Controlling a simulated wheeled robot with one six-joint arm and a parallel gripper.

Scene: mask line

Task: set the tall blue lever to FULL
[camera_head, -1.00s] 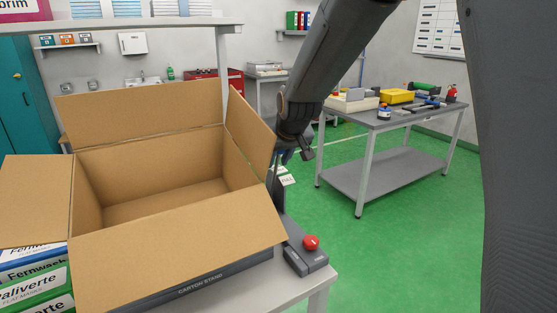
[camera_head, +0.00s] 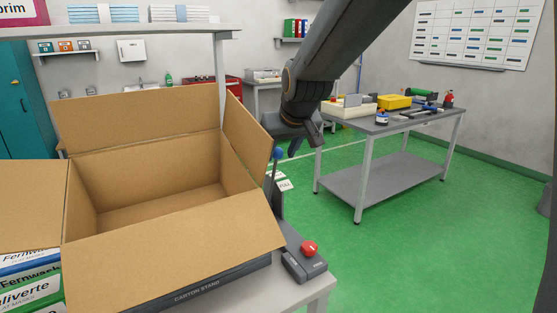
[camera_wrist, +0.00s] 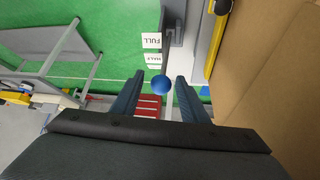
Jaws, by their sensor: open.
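The tall lever's round blue knob (camera_head: 277,153) shows just right of the carton, on a thin dark stem. In the wrist view the blue knob (camera_wrist: 162,86) lies between the two finger tips, seen end-on. A FULL label (camera_wrist: 151,40) and a partly readable second label (camera_wrist: 153,60) stand left of the stem. I cannot tell which mark the lever is at. My gripper (camera_head: 284,142) is open, right above and beside the knob. In the wrist view its dark blue fingers (camera_wrist: 159,80) stand apart on either side of it, with no clear contact.
An open carton (camera_head: 165,245) stands close left of the lever, its right flap (camera_head: 248,135) near my gripper. A red button (camera_head: 309,248) sits on a grey box in front. A grey table (camera_head: 375,180) with tools is behind right. Green floor right is free.

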